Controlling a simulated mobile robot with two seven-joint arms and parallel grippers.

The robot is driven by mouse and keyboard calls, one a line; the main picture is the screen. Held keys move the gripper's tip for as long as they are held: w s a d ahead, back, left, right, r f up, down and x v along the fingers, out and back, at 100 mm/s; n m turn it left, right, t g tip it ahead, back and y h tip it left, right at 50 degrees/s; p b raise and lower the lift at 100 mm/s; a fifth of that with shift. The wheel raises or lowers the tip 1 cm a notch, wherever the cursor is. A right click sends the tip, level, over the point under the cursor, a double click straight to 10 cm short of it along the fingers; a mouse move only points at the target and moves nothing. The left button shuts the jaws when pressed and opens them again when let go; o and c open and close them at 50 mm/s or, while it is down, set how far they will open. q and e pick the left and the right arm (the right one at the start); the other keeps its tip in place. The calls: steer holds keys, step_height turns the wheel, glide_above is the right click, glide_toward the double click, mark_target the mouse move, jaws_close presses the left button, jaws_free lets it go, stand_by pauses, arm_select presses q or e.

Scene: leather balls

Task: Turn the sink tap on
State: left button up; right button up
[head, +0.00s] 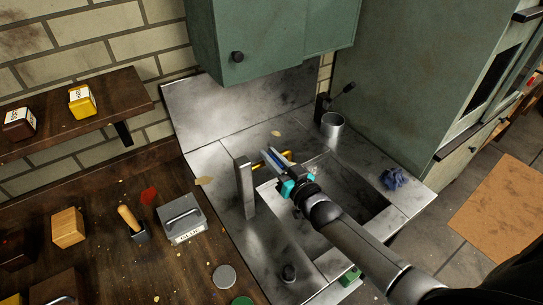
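The steel sink (222,160) stands in the middle of the head view, its basin partly covered by my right arm. A square upright metal post (245,188) rises at the basin's left side, and a thin yellow bar (284,154) shows just behind my fingers; they may be parts of the tap, but I cannot tell. A dark upright fitting with a lever (321,106) stands at the sink's back right corner. My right gripper (271,157) is over the basin's back left, beside the yellow bar. Its finger gap and any contact are unclear. My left gripper is out of view.
The wooden counter (100,205) at left holds a grey box (181,218) and other items. A green cabinet (275,40) hangs above.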

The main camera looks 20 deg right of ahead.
jaws_close()
stand_by(1.0)
